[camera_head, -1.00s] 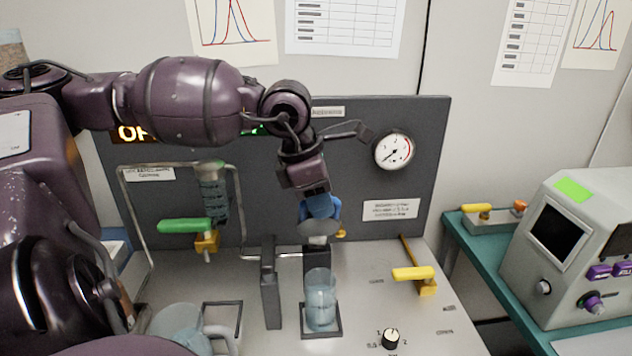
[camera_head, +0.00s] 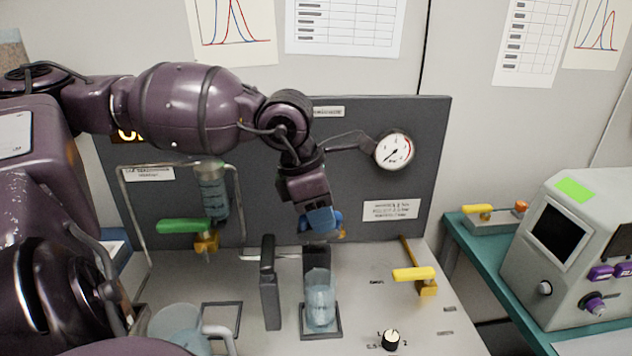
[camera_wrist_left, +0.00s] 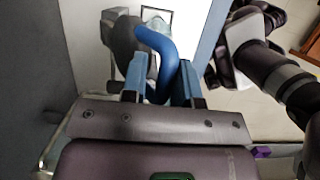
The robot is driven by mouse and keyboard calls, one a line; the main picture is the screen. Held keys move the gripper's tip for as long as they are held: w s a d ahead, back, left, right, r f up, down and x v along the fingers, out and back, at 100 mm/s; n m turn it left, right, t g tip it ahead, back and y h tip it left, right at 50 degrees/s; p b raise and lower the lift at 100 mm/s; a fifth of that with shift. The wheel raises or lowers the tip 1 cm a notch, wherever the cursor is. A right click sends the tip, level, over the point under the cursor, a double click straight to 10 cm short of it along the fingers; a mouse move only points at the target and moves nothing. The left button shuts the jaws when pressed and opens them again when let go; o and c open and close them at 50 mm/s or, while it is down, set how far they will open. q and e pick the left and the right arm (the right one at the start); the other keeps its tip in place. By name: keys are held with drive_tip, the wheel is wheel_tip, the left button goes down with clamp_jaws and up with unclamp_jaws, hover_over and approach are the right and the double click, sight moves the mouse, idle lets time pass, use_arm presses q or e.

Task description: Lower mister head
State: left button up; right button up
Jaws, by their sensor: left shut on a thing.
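My left gripper (camera_head: 322,220) reaches down in front of the dark panel. In the left wrist view its blue fingers (camera_wrist_left: 160,80) are shut on the blue curved handle (camera_wrist_left: 158,48) of the mister head. The dark rounded head (camera_wrist_left: 122,38) shows beside the handle there. In the head view the mister head is mostly hidden by the gripper. It hangs above a clear beaker (camera_head: 319,300) and is apart from it. The beaker stands upright in a black square frame (camera_head: 336,333). My right gripper does not show.
A dark upright post (camera_head: 270,285) stands left of the beaker. A yellow lever (camera_head: 413,274) and a black knob (camera_head: 391,340) are to its right. A green-handled valve (camera_head: 185,226) and a clear jug (camera_head: 178,325) are at left. A pressure gauge (camera_head: 393,150) is on the panel.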

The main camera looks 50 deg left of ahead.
use_arm(q)
drive_tip(key=shift+s+d+f, duration=0.1)
drive_tip(key=shift+d+f, duration=0.05)
drive_tip(key=shift+o, duration=0.2)
drive_tip(key=shift+s+d+f, duration=0.35)
drive_tip(key=shift+d+f, duration=0.05)
drive_tip(key=shift+s+d+f+b, duration=0.15)
drive_tip(key=shift+d+f+b, duration=0.05)
drive_tip(key=shift+b, duration=0.1)
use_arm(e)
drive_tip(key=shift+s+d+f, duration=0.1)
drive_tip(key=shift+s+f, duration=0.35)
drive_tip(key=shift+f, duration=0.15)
use_arm(q)
drive_tip(key=shift+o, duration=0.2)
drive_tip(key=shift+s+d+f, duration=0.25)
drive_tip(key=shift+d+f, duration=0.1)
drive_tip(key=shift+f, duration=0.1)
drive_tip(key=shift+s+d+f+b, duration=0.3)
drive_tip(key=shift+d+b, duration=0.05)
drive_tip(key=shift+b, duration=0.05)
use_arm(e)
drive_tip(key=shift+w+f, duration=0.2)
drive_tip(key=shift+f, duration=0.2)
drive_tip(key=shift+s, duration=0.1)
